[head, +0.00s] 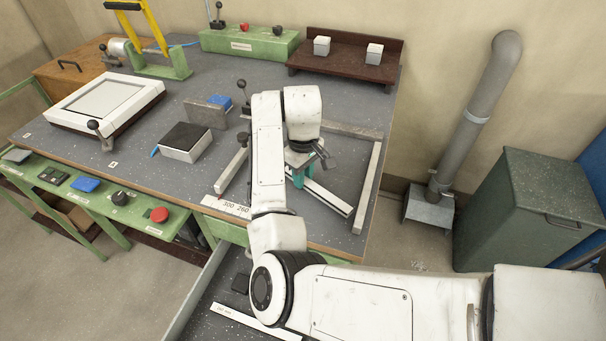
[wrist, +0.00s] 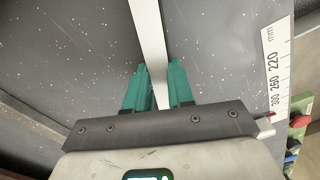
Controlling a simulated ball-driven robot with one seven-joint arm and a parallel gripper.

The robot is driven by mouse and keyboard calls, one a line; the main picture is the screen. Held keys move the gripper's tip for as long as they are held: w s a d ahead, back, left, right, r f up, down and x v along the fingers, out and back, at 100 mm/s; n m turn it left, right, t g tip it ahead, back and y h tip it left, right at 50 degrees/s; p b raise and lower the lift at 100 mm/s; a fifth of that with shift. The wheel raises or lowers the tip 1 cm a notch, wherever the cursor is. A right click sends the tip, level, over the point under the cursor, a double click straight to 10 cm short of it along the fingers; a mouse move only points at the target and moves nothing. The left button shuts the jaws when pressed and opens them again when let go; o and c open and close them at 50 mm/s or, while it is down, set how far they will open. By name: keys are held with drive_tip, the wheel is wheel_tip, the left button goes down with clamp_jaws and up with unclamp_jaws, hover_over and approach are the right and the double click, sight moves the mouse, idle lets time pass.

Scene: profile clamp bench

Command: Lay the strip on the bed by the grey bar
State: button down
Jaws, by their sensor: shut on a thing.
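My gripper (head: 299,180) has teal fingers and points down over the right part of the bench top. It is shut on a narrow white strip (head: 328,200), which runs from the fingers toward the front right. In the wrist view the strip (wrist: 148,35) passes between the teal fingers (wrist: 157,85) and leaves the top of the picture. A grey bar (head: 350,131) lies at the back of the dark speckled bed (head: 337,165), partly behind my arm. I cannot tell whether the strip touches the bed.
A pale bar (head: 368,180) stands along the right side and a shorter one (head: 232,171) on the left. A scale (head: 228,206) lies at the front edge. An open drawer (head: 207,307) below holds another pale strip (head: 245,320). A black-topped block (head: 186,143) stands further left.

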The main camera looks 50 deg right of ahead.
drive_tip(key=shift+f, duration=0.1)
drive_tip(key=c, duration=1)
unclamp_jaws()
wheel_tip(320, 180, up, 12)
drive_tip(key=shift+r+p, duration=0.15)
drive_tip(key=shift+p, duration=0.95)
